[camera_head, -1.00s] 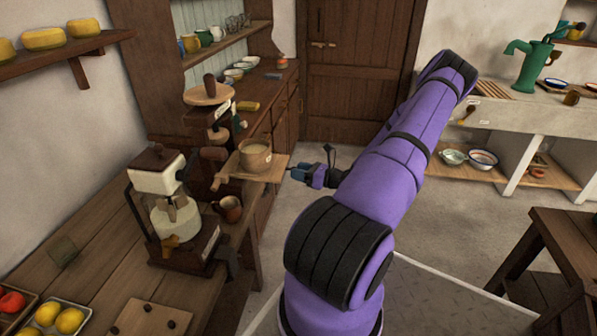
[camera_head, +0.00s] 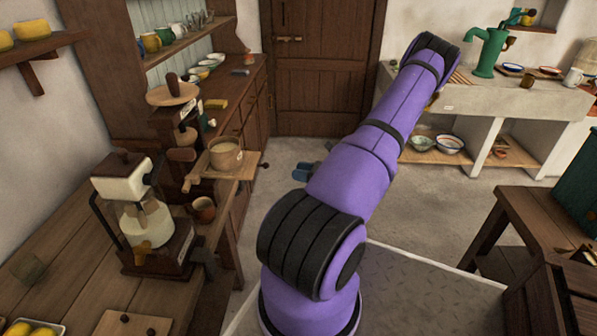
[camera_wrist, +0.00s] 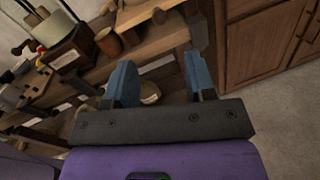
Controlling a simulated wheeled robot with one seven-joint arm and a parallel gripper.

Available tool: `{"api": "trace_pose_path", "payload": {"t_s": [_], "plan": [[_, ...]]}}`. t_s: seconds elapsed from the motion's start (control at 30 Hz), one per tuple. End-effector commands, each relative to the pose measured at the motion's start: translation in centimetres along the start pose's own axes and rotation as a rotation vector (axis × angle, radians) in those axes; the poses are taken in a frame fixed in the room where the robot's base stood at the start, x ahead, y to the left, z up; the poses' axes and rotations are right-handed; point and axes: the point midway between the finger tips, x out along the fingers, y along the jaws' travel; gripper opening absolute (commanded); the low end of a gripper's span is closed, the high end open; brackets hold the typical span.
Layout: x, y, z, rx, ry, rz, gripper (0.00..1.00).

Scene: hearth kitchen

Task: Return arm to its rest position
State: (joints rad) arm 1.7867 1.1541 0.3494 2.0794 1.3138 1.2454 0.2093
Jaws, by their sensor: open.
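My purple arm rises from its base in the head view. My gripper (camera_head: 306,171) shows partly beside the forearm, over the floor and to the right of the workbench; the arm hides the rest of it. In the wrist view my gripper (camera_wrist: 160,84) has its two blue fingers apart, with nothing between them. Behind the fingers are the bench edge and shelves, not touching them as far as I can tell.
On the workbench (camera_head: 75,265) stand a coffee grinder (camera_head: 140,215), a brown mug (camera_head: 203,209) and a wooden tub (camera_head: 225,154). A stone sink counter (camera_head: 480,100) with a green pump (camera_head: 491,50) is at the back right. A wooden table (camera_head: 535,215) stands at right. Floor near the door (camera_head: 327,65) is clear.

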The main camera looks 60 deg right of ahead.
Motion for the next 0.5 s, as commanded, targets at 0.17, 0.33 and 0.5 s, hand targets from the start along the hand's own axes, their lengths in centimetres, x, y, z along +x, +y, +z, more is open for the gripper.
{"api": "trace_pose_path", "payload": {"t_s": [0.17,0.33,0.5], "plan": [[0.0,0.0,0.0,0.000,0.000,0.000,0.50],[0.1,0.0,0.0,-0.001,0.001,0.001,0.50],[1.5,0.9,1.3,-0.045,0.043,0.066,0.50]]}}
